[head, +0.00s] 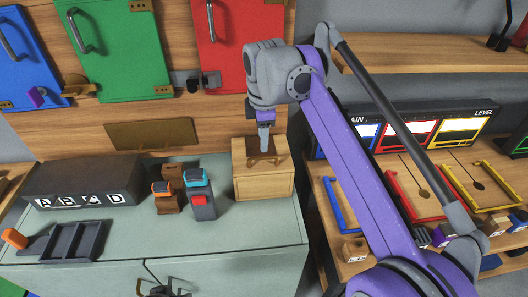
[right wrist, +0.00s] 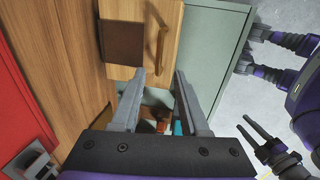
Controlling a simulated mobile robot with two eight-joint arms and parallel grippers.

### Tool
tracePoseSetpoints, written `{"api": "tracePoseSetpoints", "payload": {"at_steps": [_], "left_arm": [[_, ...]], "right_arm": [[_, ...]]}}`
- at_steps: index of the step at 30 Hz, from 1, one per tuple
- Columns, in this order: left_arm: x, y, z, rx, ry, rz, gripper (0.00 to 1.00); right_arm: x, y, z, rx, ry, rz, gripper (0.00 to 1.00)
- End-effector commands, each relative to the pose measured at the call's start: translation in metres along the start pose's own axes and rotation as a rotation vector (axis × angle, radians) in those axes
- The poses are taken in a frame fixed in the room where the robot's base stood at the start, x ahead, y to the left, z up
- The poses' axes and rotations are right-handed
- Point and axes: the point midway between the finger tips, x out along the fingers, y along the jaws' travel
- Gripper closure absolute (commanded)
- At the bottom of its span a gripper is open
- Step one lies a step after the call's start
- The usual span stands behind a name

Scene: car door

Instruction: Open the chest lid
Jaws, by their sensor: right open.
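The chest is a light wooden box (head: 264,184) on the grey-green cabinet top, and its lid is down. A wooden handle (right wrist: 157,45) and a dark brown square patch (right wrist: 124,43) show on the lid in the right wrist view. My right gripper (head: 265,150) points down over the lid, close to the handle. In the right wrist view its two fingers (right wrist: 160,72) are apart with nothing held between them, and the handle appears just beyond the tips. My left gripper (right wrist: 252,128) shows at the right wrist view's lower right, away from the chest, with fingers apart.
Left of the chest on the cabinet top (head: 245,230) stand a blue-and-orange switch group (head: 199,195), a dark A B C D box (head: 80,184) and a dark tray (head: 75,242). A wooden wall with coloured doors (head: 118,50) rises behind. A shelf with coloured frames (head: 410,185) lies right.

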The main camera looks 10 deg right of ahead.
Motion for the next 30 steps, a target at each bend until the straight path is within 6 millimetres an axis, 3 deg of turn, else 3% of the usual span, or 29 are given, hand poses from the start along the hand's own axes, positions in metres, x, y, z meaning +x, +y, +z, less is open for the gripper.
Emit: {"api": "tracePoseSetpoints", "payload": {"at_steps": [3,10,15,23,30], "left_arm": [[0.006,0.0,0.003,0.0,-0.002,0.0,0.5],[0.011,0.0,0.006,0.0,-0.004,0.0,0.5],[0.012,0.0,0.007,0.0,-0.004,0.0,0.5],[0.012,0.0,0.006,0.0,-0.004,0.0,0.5],[0.012,0.0,0.006,0.0,-0.004,0.0,0.5]], "right_arm": [[0.026,0.0,0.0,0.001,0.0,0.0,0.55],[0.061,0.0,0.0,0.001,0.0,0.0,0.55],[0.071,0.0,0.0,0.001,0.0,0.0,0.55],[0.072,0.0,0.0,0.001,0.0,0.0,0.55],[0.072,0.0,0.0,0.001,0.0,0.0,0.95]]}}
